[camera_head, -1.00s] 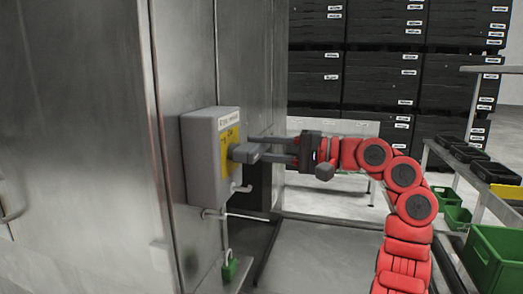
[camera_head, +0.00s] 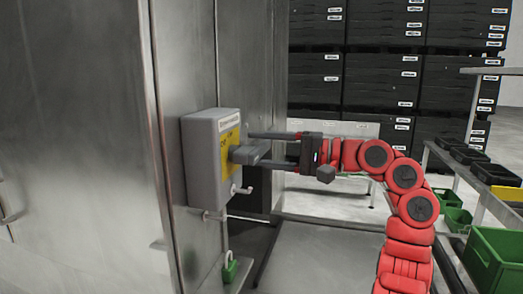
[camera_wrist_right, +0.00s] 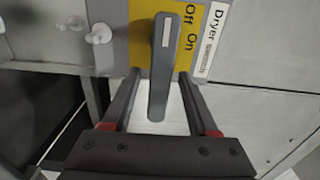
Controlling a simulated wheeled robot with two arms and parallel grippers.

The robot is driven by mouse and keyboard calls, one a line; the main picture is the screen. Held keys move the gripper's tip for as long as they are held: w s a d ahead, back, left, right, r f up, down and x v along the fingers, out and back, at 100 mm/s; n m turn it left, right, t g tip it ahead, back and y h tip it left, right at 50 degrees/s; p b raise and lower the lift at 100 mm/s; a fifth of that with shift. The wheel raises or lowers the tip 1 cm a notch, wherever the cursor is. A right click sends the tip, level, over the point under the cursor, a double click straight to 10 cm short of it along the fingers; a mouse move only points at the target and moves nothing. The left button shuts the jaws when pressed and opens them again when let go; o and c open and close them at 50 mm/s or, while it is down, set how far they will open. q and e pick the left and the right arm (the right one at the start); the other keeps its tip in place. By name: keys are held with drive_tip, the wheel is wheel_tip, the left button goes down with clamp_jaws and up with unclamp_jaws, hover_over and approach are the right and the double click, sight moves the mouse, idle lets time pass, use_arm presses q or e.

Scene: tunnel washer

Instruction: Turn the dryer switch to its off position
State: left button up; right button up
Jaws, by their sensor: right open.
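The dryer switch is a grey box (camera_head: 200,165) with a yellow plate (camera_head: 230,142) on the metal wall. Its grey handle (camera_head: 248,154) sticks out towards my right gripper (camera_head: 268,151). In the right wrist view the handle (camera_wrist_right: 160,60) lies between the two open fingers (camera_wrist_right: 160,85), with a gap visible at each side. The yellow plate (camera_wrist_right: 190,30) there reads "Off" and "On", beside a white "Dryer" label (camera_wrist_right: 213,30). The handle's white mark is level with "Off"; I cannot tell its exact setting. My left gripper is out of view.
A green padlock (camera_head: 230,270) hangs below the box near a metal rod. Large steel panels (camera_head: 80,120) fill the left. Black crates (camera_head: 380,80) are stacked behind. A shelf with trays and green bins (camera_head: 495,255) stands on the right.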

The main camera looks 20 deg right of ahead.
drive_tip(key=b+v, duration=0.4)
drive_tip(key=v, duration=1.3)
drive_tip(key=shift+s+d, duration=0.1)
drive_tip(key=shift+d, duration=0.05)
